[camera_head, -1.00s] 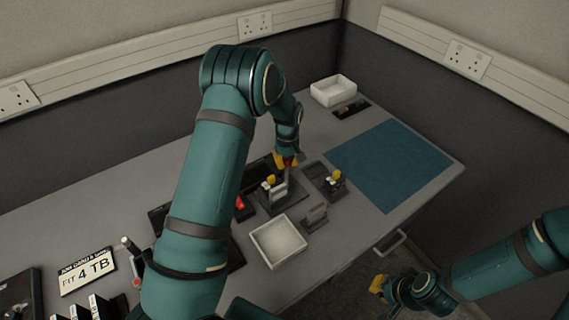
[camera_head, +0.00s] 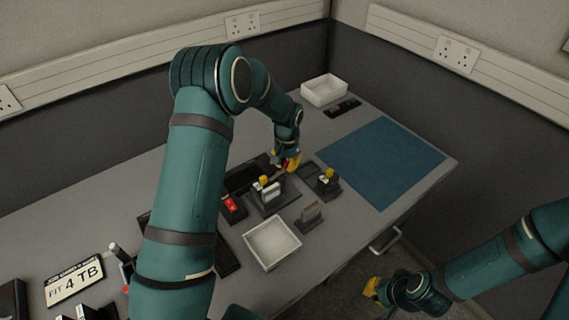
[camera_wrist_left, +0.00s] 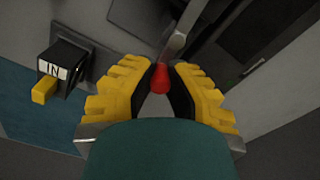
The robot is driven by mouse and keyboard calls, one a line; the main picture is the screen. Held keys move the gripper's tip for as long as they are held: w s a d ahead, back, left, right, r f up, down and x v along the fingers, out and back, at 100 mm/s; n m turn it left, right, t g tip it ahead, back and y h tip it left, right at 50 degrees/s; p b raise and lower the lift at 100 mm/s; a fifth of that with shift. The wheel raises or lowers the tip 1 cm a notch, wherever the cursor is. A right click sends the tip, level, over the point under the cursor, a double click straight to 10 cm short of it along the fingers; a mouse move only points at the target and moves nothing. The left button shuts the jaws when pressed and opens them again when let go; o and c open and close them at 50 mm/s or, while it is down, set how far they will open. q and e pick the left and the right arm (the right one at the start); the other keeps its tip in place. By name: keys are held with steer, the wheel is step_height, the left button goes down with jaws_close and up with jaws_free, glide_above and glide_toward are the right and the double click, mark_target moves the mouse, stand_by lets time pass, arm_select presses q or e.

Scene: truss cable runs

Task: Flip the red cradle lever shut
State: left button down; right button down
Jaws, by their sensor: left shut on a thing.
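The red cradle lever's knob (camera_wrist_left: 160,78) sits between my left fingertips at the end of a thin grey metal arm (camera_wrist_left: 180,35). My left gripper (camera_wrist_left: 161,82) has its yellow-backed fingers closed around the knob. My right gripper (camera_head: 372,287) is off the table's front edge, away from the cradle, too small to read.
A block marked IN with a yellow tab (camera_wrist_left: 44,88) stands left of my fingers in the wrist view. A white tray (camera_head: 272,242) and small grey stand (camera_head: 309,215) are in front of the cradle. A blue mat (camera_head: 382,160) lies clear at right; a white bin (camera_head: 324,90) stands behind.

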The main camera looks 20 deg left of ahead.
arm_select(q)
steer(key=shift+d+m, duration=0.2)
steer(key=shift+m, duration=0.3)
steer(key=c, duration=0.9)
jaws_free()
steer(key=shift+d, duration=0.1)
step_height(320, 180, up, 12)
steer(key=shift+s+f, duration=0.1)
